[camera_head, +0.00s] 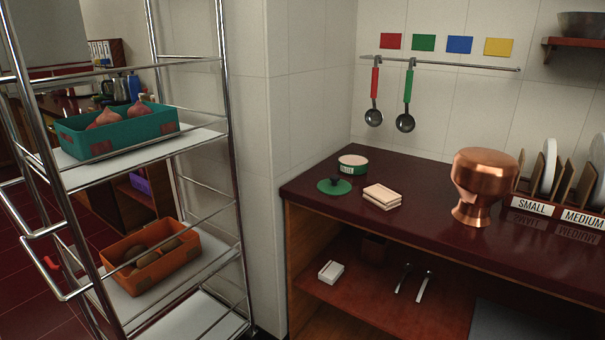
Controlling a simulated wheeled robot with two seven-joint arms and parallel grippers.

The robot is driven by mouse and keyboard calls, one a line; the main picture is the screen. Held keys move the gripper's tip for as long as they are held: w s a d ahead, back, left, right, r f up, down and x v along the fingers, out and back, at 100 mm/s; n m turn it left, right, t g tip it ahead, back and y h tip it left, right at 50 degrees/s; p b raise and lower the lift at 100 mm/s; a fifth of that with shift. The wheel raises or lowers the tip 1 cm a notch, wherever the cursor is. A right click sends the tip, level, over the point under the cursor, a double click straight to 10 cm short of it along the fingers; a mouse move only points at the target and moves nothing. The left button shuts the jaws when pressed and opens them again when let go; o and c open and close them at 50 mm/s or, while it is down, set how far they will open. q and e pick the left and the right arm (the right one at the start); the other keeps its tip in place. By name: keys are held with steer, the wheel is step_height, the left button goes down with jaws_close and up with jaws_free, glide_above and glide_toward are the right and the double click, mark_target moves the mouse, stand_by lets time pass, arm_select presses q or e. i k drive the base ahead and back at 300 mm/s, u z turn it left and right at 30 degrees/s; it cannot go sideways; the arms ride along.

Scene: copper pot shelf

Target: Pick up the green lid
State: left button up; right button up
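The green lid (334,187) lies flat on the dark red counter (440,222), near its left end. It is a small disc with a dark knob on top. A round container with a green band (353,165) stands just behind it, apart from the lid or nearly so. A stack of pale square pieces (382,196) lies to the right of the lid. Neither of my grippers shows in the head view.
A copper pot (481,187) stands upside down further right, beside a rack of plates labelled SMALL and MEDIUM (558,213). Ladles (405,122) hang from a wall rail. A metal shelf cart (235,190) with a teal crate (115,137) and an orange crate (148,268) stands left. The counter's front is clear.

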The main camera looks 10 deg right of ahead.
mark_target(334, 185)
steer(key=z, duration=0.5)
steer(key=i, duration=0.8)
steer(key=z, duration=0.75)
